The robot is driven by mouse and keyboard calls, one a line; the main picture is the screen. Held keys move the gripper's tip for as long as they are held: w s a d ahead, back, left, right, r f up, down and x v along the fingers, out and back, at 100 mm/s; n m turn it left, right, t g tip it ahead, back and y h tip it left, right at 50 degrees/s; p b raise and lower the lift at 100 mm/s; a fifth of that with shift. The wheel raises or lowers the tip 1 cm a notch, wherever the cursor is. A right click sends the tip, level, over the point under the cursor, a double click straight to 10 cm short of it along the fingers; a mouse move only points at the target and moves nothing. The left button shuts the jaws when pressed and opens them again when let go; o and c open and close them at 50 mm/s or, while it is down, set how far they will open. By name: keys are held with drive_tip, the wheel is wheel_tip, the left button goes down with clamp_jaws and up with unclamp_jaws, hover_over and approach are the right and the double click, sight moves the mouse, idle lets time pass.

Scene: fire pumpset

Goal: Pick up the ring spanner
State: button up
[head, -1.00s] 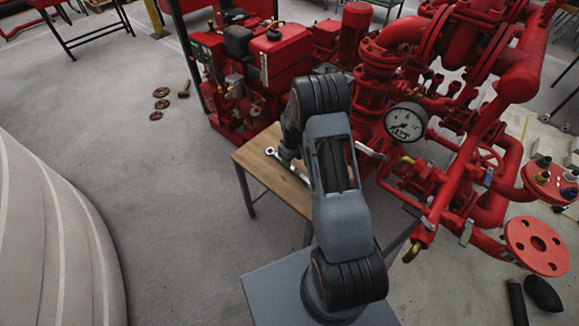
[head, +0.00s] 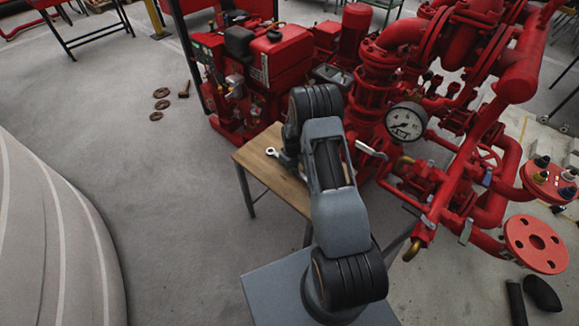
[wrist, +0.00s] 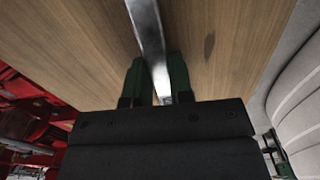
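The ring spanner is a bright steel bar with a ring end (head: 272,152), lying on the small wooden table. In the wrist view its shaft (wrist: 149,35) runs down between the two green fingers of my gripper (wrist: 156,82). The fingers stand on either side of the shaft, with a gap at the left finger; the shaft lies close to the right finger. My gripper is open around the spanner, low over the table top. In the head view my arm hides most of the spanner and part of the gripper (head: 287,160).
The wooden table (head: 254,172) stands against the red pumpset (head: 285,60), with a pressure gauge (head: 405,122) and pipes to the right of my arm. Rusty rings (head: 161,92) lie on the floor at left.

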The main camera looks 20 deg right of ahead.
clamp_jaws()
